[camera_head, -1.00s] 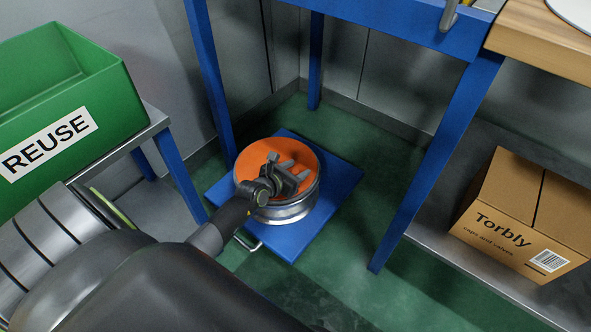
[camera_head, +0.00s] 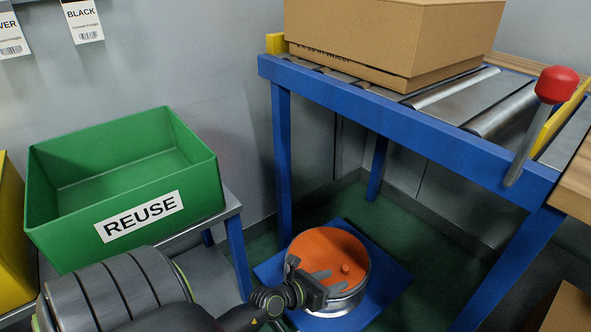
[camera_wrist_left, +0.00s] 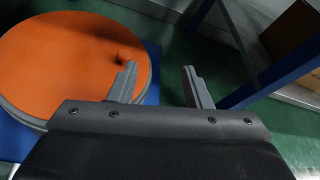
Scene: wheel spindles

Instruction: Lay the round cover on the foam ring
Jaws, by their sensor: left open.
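The round cover is an orange disc (camera_head: 326,250) with a small orange knob (camera_head: 346,268). It lies flat on top of a silver round metal body (camera_head: 349,304), which stands on a blue plate (camera_head: 391,280) on the floor. No foam ring can be made out; anything under the cover is hidden. My left gripper (camera_head: 325,281) is open and empty at the near left part of the cover. In the left wrist view the cover (camera_wrist_left: 70,62) is at the left, and its knob is just beside the left fingertip of my gripper (camera_wrist_left: 160,72). Whether they touch is unclear.
A blue-legged roller conveyor (camera_head: 410,143) with a cardboard box (camera_head: 390,35) stands behind and right. A red-topped lever (camera_head: 556,86) rises at its right end. A green REUSE bin (camera_head: 120,190) sits on a bench at left, beside a yellow bin (camera_head: 12,245).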

